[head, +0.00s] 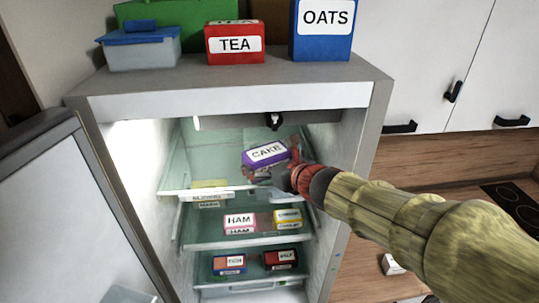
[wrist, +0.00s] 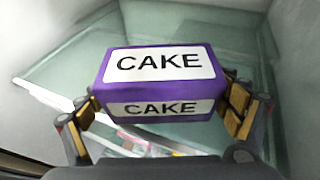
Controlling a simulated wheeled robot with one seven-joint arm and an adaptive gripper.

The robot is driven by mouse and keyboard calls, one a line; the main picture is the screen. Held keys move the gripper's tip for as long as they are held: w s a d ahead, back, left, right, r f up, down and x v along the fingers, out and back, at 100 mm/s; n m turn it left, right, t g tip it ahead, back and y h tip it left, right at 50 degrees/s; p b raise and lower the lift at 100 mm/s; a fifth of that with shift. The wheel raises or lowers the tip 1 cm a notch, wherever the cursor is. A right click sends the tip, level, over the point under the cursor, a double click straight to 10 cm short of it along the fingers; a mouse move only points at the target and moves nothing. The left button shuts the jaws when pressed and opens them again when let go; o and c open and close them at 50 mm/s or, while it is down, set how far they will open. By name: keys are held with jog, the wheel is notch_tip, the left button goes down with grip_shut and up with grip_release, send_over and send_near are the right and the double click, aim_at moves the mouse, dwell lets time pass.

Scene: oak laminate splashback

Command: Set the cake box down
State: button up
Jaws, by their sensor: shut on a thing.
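The cake box (head: 265,155) is purple with a white label reading CAKE. My gripper (head: 277,170) is shut on it inside the open fridge, at the height of the top glass shelf (head: 229,191). In the wrist view the cake box (wrist: 160,84) sits between the two fingers of my gripper (wrist: 165,108), one finger pad against each end. The box looks slightly tilted in the head view. I cannot tell whether its underside touches the glass.
A yellowish package (head: 210,190) lies at the left of the top shelf. The fridge door (head: 70,215) stands open at left. Tea (head: 235,44) and oats (head: 323,30) boxes stand on top.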

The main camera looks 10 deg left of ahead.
aim_at(270, 155)
jog(key=w+p, duration=0.1)
jog(key=w, duration=0.2)
jog(key=shift+d+r, duration=0.1)
jog(key=shift+w+f, duration=0.2)
jog(key=shift+f, duration=0.1)
jog(key=shift+s, duration=0.3)
jog(key=shift+w+f, duration=0.2)
jog(key=shift+f, duration=0.05)
jog(key=o, duration=1.2)
jog(key=shift+s, duration=0.1)
jog(key=shift+r, duration=0.1)
